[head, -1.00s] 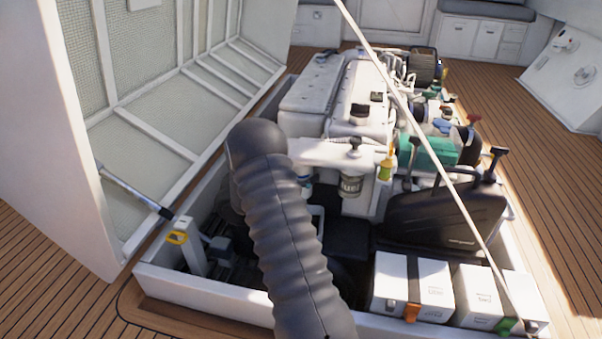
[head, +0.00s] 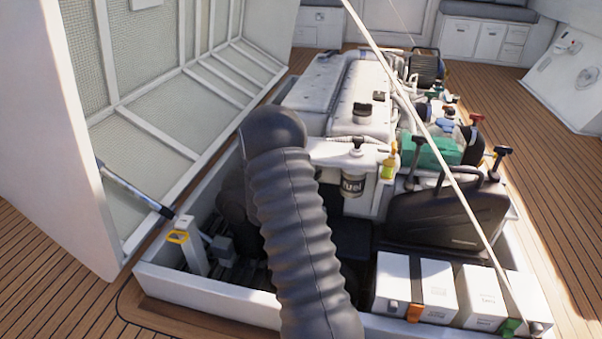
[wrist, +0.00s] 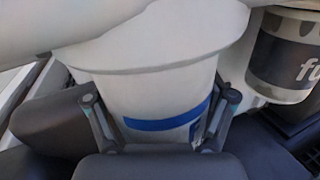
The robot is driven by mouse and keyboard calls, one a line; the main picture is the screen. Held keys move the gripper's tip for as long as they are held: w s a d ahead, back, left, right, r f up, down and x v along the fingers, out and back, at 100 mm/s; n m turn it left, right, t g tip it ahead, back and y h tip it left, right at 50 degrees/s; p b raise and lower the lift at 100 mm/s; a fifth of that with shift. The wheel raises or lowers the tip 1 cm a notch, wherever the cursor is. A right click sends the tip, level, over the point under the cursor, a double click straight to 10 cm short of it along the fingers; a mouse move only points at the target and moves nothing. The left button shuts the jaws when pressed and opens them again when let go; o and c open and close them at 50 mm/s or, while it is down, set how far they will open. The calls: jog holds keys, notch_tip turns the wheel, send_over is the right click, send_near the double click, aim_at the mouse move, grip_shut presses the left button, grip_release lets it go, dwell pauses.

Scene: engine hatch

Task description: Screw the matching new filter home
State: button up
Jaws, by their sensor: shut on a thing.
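A white filter with a blue band (wrist: 155,92) stands between the fingers of my gripper (wrist: 160,108) in the wrist view. The gripper is shut on its lower part, one finger on each side. The filter's top is up against a white housing (wrist: 150,48), with no clear gap between them; the threads cannot be seen. A filter marked "fuel" (wrist: 285,62) hangs beside it to the right; it also shows in the head view (head: 353,186). In the head view my arm hides the gripper and the held filter.
The engine (head: 345,95) fills the back of the hatch. A black case (head: 440,215) and white boxes (head: 415,285) stand at the right. A strut (head: 135,188) and a yellow-handled post (head: 192,250) are at the left. A pale line crosses the hatch diagonally.

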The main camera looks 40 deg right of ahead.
jog(key=shift+s+d+f+g, duration=0.2)
jog(key=shift+s+d+g, duration=0.1)
jog(key=shift+s, duration=0.2)
jog(key=o, duration=1.6)
jog(key=shift+s, duration=0.1)
